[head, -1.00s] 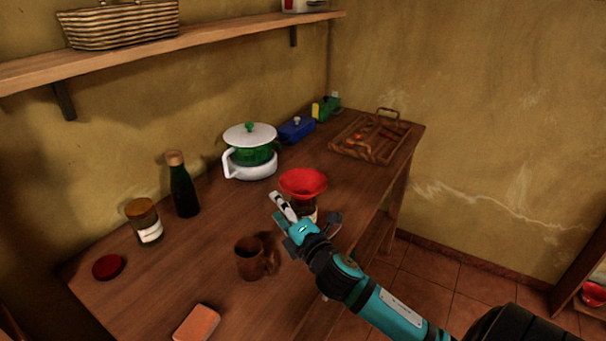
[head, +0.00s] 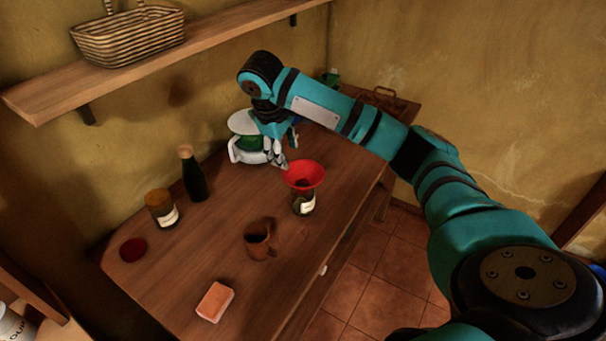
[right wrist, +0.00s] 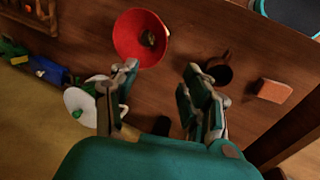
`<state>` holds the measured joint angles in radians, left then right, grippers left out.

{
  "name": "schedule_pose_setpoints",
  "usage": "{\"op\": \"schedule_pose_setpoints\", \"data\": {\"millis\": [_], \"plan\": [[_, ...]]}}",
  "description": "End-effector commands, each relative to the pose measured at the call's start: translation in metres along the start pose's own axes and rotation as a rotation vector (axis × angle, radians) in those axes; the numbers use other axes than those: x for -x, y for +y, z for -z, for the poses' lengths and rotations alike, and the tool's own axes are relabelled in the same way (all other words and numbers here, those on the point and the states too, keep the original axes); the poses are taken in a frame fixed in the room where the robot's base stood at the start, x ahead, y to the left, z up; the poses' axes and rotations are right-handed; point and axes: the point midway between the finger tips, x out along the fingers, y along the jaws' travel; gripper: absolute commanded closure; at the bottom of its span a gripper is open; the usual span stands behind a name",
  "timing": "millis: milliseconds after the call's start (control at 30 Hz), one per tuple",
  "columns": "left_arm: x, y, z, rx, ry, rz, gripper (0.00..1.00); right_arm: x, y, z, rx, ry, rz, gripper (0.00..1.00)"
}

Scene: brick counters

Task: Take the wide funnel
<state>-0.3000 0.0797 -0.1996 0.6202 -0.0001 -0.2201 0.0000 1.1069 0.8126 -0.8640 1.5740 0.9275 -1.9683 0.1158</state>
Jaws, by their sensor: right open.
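The wide funnel is red and cone-shaped (head: 304,174) and sits mouth up on a jar with a pale label (head: 303,204) on the counter. My right gripper (head: 277,163) is open and empty, just left of the funnel's rim and above the counter in the head view. In the right wrist view the funnel (right wrist: 134,38) lies beyond the left fingertip, not between the fingers of the gripper (right wrist: 160,78). My left gripper is not in view.
A brown mug (head: 257,241), an orange block (head: 214,301), a dark bottle (head: 193,176) and a jar (head: 161,209) stand on the counter (head: 200,245). A white pot (head: 240,150) is behind my gripper. A shelf with a basket (head: 128,36) hangs above.

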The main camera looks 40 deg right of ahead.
Motion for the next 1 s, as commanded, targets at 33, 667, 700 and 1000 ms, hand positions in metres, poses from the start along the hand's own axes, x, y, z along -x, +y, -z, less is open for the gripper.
{"op": "schedule_pose_setpoints", "data": {"millis": [33,667,700,1000], "plan": [[0.004,0.000,0.000,0.000,0.000,0.000,0.60,-0.008,0.000,-0.002,0.000,-0.008,0.001,0.53],[0.032,0.000,0.003,0.000,0.000,0.000,0.60,-0.113,0.000,0.001,0.003,0.003,-0.001,0.53],[0.034,0.000,0.003,-0.001,0.000,0.000,0.60,-0.115,0.000,0.002,0.003,0.003,-0.001,0.53],[0.053,-0.001,0.005,-0.001,0.000,0.000,0.60,-0.154,0.003,0.006,0.004,0.000,-0.001,0.53]]}}
